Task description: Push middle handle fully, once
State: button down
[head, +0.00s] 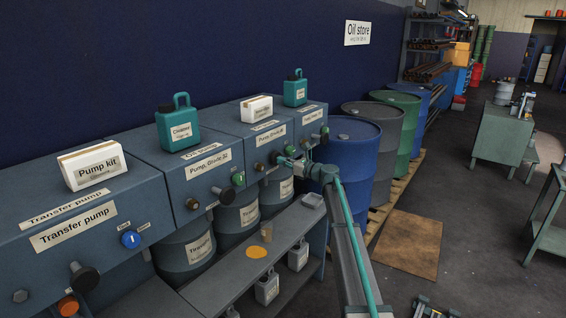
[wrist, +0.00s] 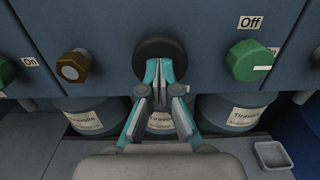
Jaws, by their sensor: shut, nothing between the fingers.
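My gripper (head: 283,159) is at the front of the middle Oil store pump box (head: 265,133), between a brown knob (head: 258,167) and a green knob (head: 290,150). In the wrist view the round black handle (wrist: 160,48) is straight ahead of my gripper (wrist: 160,72). Its teal fingers are shut with nothing held. The tips overlap the lower part of the handle; I cannot tell whether they touch it. In the head view my gripper hides most of this handle. The brown knob (wrist: 73,66) is to its left and the green knob (wrist: 248,61) to its right.
The neighbouring Grade 32 pump box has its own black handle (head: 225,194). A Transfer pump box (head: 85,215) stands at the left with a blue knob (head: 130,239). Drums and a grey shelf (head: 235,268) are below. A small tray (wrist: 271,155) sits at lower right.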

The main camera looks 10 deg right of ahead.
jog(key=b+v, duration=0.3)
jog(key=v, duration=1.1)
dwell(0.5)
jog(key=s+a+f+n+g+h, duration=0.25)
jog(key=s+f+n, duration=0.5)
jog(key=f, duration=0.65)
jog(key=s+a+f+n+g+h, duration=0.15)
jog(key=s+f+n+g, duration=0.3)
jog(key=s+f, duration=0.85)
jog(key=s+a+f+n+g+h, duration=0.1)
jog(key=s+f+n+g+h, duration=0.2)
jog(key=s+f+n, duration=0.85)
jog(key=s+f+g+h, duration=0.3)
jog(key=s+f+g, duration=0.1)
jog(key=s+f, duration=1.25)
jog(key=s+f+n+g+h, duration=0.1)
jog(key=s+f+g, duration=0.1)
jog(key=s, duration=1.1)
jog(key=s+a+f+n+g+h, duration=0.1)
jog(key=s+f+n+g+h, duration=0.1)
jog(key=s, duration=1.2)
notch_tip(320, 180, down, 2)
jog(key=shift+f+g, duration=0.2)
jog(key=shift+g, duration=0.5)
